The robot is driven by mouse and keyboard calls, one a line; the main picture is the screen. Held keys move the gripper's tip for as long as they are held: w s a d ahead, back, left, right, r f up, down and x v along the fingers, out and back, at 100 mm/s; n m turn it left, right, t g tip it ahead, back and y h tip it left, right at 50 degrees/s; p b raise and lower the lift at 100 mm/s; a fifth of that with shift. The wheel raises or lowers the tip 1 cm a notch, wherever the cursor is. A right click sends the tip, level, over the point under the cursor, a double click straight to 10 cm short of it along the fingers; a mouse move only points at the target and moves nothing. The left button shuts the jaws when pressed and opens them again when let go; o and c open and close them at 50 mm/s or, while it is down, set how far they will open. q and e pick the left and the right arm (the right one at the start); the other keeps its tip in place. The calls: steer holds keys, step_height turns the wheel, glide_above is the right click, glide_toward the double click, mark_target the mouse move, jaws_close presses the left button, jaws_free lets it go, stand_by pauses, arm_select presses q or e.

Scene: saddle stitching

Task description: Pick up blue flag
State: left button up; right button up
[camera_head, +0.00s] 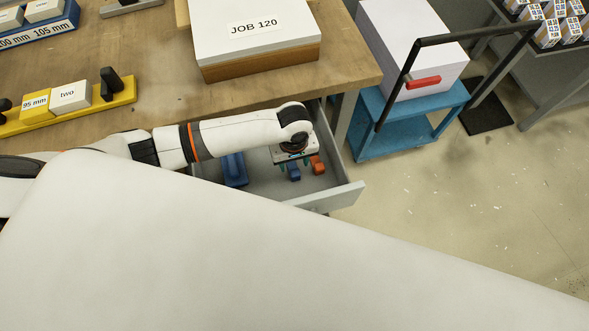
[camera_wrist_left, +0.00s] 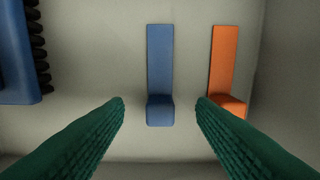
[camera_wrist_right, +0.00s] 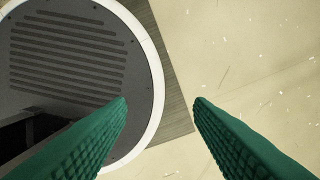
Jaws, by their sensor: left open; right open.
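The blue flag (camera_wrist_left: 159,75) lies in the open drawer, a flat strip with a thicker block at its near end. It also shows in the head view (camera_head: 294,173), partly hidden under my left wrist. My left gripper (camera_wrist_left: 160,102) is open above the drawer, with its green fingers on either side of the blue flag's block and nothing held. An orange flag (camera_wrist_left: 222,65) lies to the right of the blue one, close to the right finger; it shows in the head view (camera_head: 317,165). My right gripper (camera_wrist_right: 160,100) is open and empty above the floor.
The drawer's front wall (camera_head: 336,197) and side walls surround the flags. A blue item with black bristles (camera_wrist_left: 20,55) lies at the drawer's left. The wooden table (camera_head: 160,70) stands above the drawer, and a blue cart (camera_head: 400,128) stands to the right.

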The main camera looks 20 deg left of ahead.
mark_target(294, 170)
arm_select(q)
step_height(294, 170, down, 4)
steer(key=shift+s+d+f, duration=0.1)
steer(key=shift+s+f, duration=0.05)
steer(key=shift+c, duration=0.3)
steer(key=c, duration=1)
